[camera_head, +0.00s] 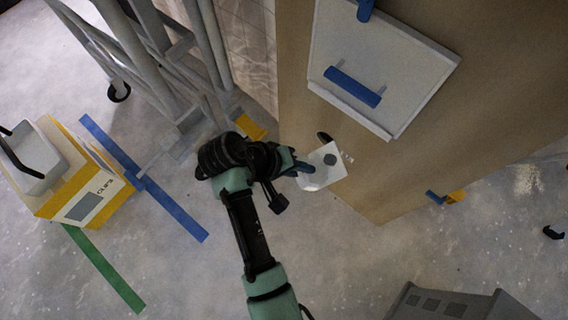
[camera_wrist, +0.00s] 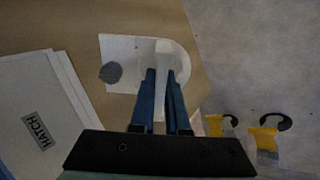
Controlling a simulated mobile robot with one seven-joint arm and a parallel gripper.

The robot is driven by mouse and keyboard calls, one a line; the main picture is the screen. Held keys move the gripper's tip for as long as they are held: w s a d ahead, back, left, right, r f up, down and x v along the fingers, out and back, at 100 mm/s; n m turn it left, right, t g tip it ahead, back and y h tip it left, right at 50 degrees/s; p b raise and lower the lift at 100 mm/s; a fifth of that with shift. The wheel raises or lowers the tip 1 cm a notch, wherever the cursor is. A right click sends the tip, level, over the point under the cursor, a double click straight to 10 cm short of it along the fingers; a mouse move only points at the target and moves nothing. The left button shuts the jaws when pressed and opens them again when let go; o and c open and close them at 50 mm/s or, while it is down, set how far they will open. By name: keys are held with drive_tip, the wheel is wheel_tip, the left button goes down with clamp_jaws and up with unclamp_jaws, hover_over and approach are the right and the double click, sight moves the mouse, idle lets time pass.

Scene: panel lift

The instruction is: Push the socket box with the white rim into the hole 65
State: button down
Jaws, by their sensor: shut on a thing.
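My gripper (camera_head: 296,168) is at the lower end of the tan panel (camera_head: 375,195), its blue fingers shut. In the wrist view, the fingers (camera_wrist: 163,78) grip the upright bar of a white piece with a rounded rim (camera_wrist: 180,60), which I take for the socket box. It lies against or just in front of a white square plate (camera_wrist: 118,50) on the panel. A grey round spot (camera_wrist: 111,73) on the plate lies left of the box; I cannot tell if it is a hole. The box's depth, and any hole behind it, are hidden.
A white hatch board with a blue handle (camera_head: 352,87) sits on the panel above. A dark oval (camera_head: 323,137) shows near the panel's edge. A yellow clips box (camera_head: 88,195) and grey metal frame (camera_head: 175,75) stand left. A grey case (camera_head: 450,303) is at the bottom.

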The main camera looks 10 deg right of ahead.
drive_tip(key=w+a+f+n+t+h+b, duration=0.1)
drive_tip(key=a+f+n+t+h+b, duration=0.3)
drive_tip(key=f+b, duration=0.8)
drive_tip(key=w+d+f+n+t+h+b, duration=0.1)
drive_tip(key=f+n+t+h+b, duration=0.2)
drive_tip(key=f+t+b, duration=0.8)
drive_tip(key=w+d+r+g+b, duration=0.3)
drive_tip(key=w+d+g+b, duration=0.1)
drive_tip(key=w+d+b, duration=0.1)
drive_tip(key=shift+w+d+g+b, duration=0.3)
drive_tip(key=shift+w+d, duration=0.4)
drive_tip(key=shift+d, duration=0.6)
drive_tip(key=shift+w+d, duration=0.25)
drive_tip(key=shift+d, duration=0.1)
drive_tip(key=shift+b+x, duration=0.3)
drive_tip(key=shift+x, duration=0.5)
drive_tip(key=shift+w+d, duration=0.1)
drive_tip(key=shift+d, duration=0.05)
drive_tip(key=shift+w+d, duration=0.45)
drive_tip(key=shift+d, duration=0.1)
drive_tip(key=shift+w+d+b, duration=0.35)
drive_tip(key=shift+d, duration=0.1)
